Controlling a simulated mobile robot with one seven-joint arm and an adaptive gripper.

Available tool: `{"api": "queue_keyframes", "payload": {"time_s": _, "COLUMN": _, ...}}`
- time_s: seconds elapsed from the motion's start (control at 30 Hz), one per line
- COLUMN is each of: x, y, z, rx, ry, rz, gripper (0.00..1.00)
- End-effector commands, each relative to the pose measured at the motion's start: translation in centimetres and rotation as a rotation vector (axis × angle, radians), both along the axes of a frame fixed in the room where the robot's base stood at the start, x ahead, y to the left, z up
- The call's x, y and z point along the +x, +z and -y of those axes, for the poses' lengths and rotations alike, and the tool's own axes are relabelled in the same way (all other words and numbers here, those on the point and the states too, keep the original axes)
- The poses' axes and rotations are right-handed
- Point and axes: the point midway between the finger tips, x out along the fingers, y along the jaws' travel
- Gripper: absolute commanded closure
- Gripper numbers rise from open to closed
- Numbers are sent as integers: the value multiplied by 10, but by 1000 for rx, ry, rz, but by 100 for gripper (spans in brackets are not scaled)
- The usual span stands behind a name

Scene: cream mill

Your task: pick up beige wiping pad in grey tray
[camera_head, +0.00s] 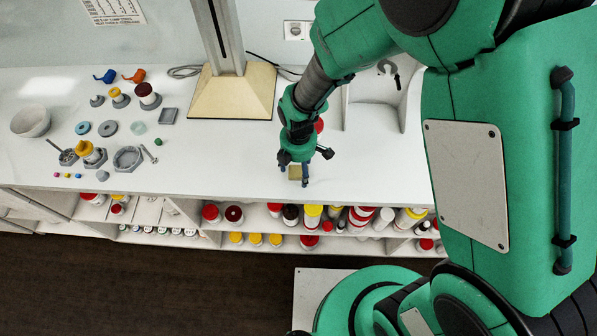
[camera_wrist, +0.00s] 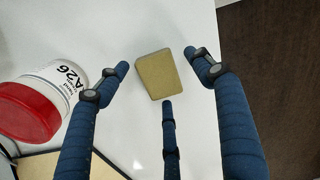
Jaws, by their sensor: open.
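The beige wiping pad (camera_wrist: 158,76) is a small yellowish block on the bare white countertop. It also shows in the head view (camera_head: 296,169), partly hidden by my gripper. I see no tray around or under it. My gripper (camera_head: 294,174) points down over the pad, fingers spread. In the wrist view, one blue finger is left of the pad, one right, and a third at its lower edge, with nothing held; whether any finger touches the pad I cannot tell. A small flat grey square (camera_head: 168,116) lies far left; I cannot tell if it is the grey tray.
A column on a cream base (camera_head: 232,92) stands behind. Bowl (camera_head: 30,121) and small parts crowd the left. The counter's front edge is near; shelves below hold bottles.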

Motion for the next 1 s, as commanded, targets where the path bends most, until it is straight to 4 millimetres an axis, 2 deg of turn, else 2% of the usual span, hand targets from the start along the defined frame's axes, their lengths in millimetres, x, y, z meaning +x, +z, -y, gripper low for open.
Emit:
{"api": "queue_keyframes", "payload": {"time_s": 0.03, "x": 0, "y": 0, "z": 0, "rx": 0, "ry": 0, "rz": 0, "gripper": 33}}
{"api": "queue_keyframes", "payload": {"time_s": 0.2, "x": 0, "y": 0, "z": 0, "rx": 0, "ry": 0, "rz": 0, "gripper": 66}}
{"api": "queue_keyframes", "payload": {"time_s": 0.67, "x": 0, "y": 2, "z": 0, "rx": 0, "ry": 0, "rz": 0, "gripper": 67}}
{"api": "queue_keyframes", "payload": {"time_s": 0.87, "x": 0, "y": 15, "z": 0, "rx": 0, "ry": 0, "rz": 1, "gripper": 67}}
{"api": "queue_keyframes", "payload": {"time_s": 1.0, "x": 1, "y": 33, "z": 0, "rx": 1, "ry": 0, "rz": 2, "gripper": 67}}
